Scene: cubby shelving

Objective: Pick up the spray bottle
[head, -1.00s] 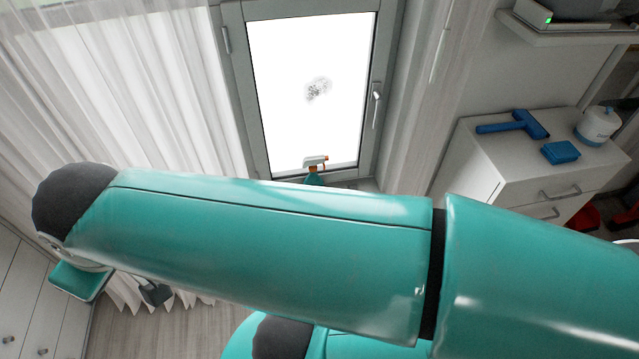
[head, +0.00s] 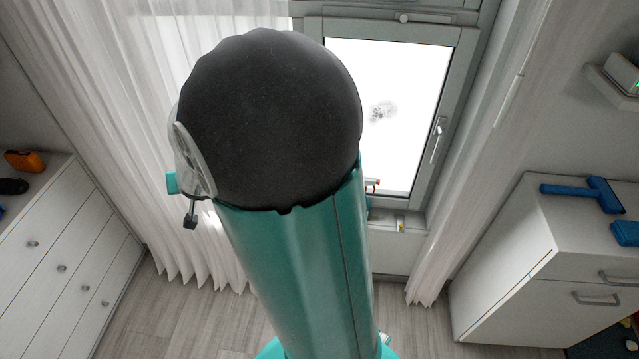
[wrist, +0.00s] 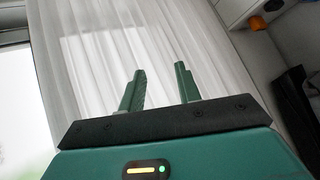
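The spray bottle (head: 373,184) stands by the window on the sill in the head view. Only its orange and white top shows; my arm hides most of the rest. My gripper (wrist: 158,80) shows in the wrist view with its two green fingers apart and nothing between them. It points toward the white curtain, and the bottle is not seen in that view. In the head view only a small dark part of the gripper (head: 190,218) shows left of my arm, in front of the curtain and well left of the bottle.
The window (head: 388,110) has a dark smudge on its pane. A white cabinet (head: 500,235) at right holds a blue squeegee (head: 585,192) and a blue sponge (head: 626,233). A drawer unit (head: 60,245) stands at left with an orange item (head: 25,161). The floor between is clear.

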